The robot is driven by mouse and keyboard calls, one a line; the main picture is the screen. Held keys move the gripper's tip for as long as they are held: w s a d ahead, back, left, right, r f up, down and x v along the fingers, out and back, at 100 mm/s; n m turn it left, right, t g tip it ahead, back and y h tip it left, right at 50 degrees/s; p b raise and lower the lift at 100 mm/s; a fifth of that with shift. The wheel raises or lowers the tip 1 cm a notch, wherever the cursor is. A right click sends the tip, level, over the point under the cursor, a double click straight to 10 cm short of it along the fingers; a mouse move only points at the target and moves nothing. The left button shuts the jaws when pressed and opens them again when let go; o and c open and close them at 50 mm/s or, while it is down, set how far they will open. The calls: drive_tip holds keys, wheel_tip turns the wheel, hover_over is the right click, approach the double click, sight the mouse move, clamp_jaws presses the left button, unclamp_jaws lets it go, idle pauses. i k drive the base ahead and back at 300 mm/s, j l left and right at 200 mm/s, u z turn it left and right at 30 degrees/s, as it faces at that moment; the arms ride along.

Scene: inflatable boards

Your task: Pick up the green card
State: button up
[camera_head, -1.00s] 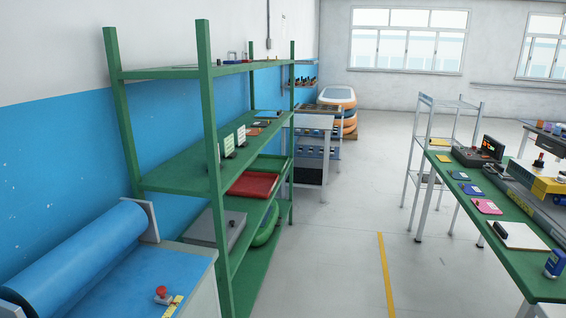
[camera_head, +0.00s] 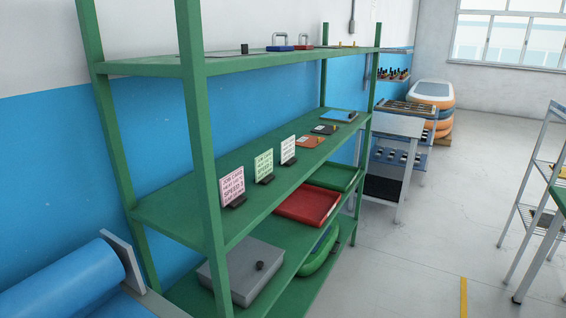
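The green card (camera_head: 264,164) stands upright in a small dark holder on the middle shelf of the green rack. A pink card (camera_head: 231,186) stands to its left and nearer. A white card (camera_head: 288,150) stands to its right and farther back. All three cards carry printed text, and each is in a dark holder. A gap shows between the green card and each of the other two. My gripper is not in view.
The green rack (camera_head: 201,150) has front posts and an upper shelf near the cards. A blue roll (camera_head: 70,285) is at lower left. The floor (camera_head: 400,270) to the right is clear.

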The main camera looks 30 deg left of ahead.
sight(263, 164)
drive_tip(key=i+u, duration=0.2)
drive_tip(key=i, duration=0.45)
drive_tip(key=i+l+u, duration=0.2)
drive_tip(key=i, duration=0.45)
drive_tip(key=i+u, duration=0.25)
drive_tip(key=u, duration=0.25)
drive_tip(key=i+u, duration=0.25)
drive_tip(key=u, duration=0.2)
drive_tip(key=i+l+u, duration=0.1)
drive_tip(key=u, duration=0.4)
drive_tip(key=i+l, duration=0.05)
drive_tip(key=i, duration=0.05)
